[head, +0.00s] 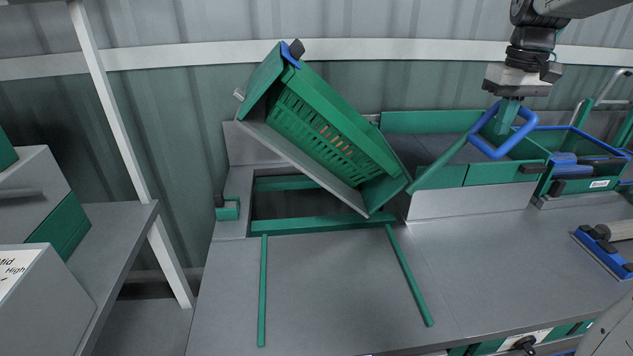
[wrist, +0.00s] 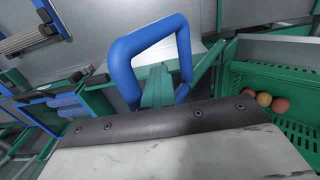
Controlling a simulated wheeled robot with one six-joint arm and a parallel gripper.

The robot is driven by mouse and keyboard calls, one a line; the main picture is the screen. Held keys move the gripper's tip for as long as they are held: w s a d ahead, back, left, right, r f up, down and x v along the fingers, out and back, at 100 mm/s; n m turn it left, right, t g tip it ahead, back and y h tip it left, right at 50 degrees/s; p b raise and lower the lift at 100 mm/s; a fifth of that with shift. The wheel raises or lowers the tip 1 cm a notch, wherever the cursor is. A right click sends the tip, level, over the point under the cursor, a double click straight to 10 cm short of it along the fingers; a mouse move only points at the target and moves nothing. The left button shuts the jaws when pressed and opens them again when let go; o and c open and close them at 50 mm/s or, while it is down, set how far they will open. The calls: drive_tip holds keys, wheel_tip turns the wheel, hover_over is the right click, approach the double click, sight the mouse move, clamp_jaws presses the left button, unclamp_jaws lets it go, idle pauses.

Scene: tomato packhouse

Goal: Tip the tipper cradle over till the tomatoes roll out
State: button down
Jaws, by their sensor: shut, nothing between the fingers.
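The tipper cradle (head: 292,155) is tilted, its left end high and its right end low by the bench. It holds a green slotted crate (head: 325,128); reddish tomatoes show through the slots. In the wrist view several tomatoes (wrist: 264,99) lie inside the crate (wrist: 290,118). A green lever arm (head: 440,165) runs from the cradle's low end up right to a blue loop handle (head: 486,147). My gripper (head: 507,122) points down at the loop. In the wrist view its green fingers (wrist: 157,86) are shut and appear within the loop, holding nothing. Exact contact is unclear.
A green-walled trough (head: 430,122) stands behind the lever, right of the cradle. Right of it is a blue-rimmed green bin (head: 575,145) with blue and black parts. The front bench top (head: 335,280) is clear between two green strips. Grey boxes (head: 35,190) stand at left.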

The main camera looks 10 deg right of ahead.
drive_tip(key=shift+d+f, duration=0.4)
drive_tip(key=shift+d, duration=0.1)
drive_tip(key=shift+d+f, duration=0.1)
drive_tip(key=shift+d+f, duration=1.35)
drive_tip(key=shift+f, duration=0.1)
drive_tip(key=d+f, duration=0.2)
drive_tip(key=f, duration=0.1)
drive_tip(key=shift+d, duration=0.2)
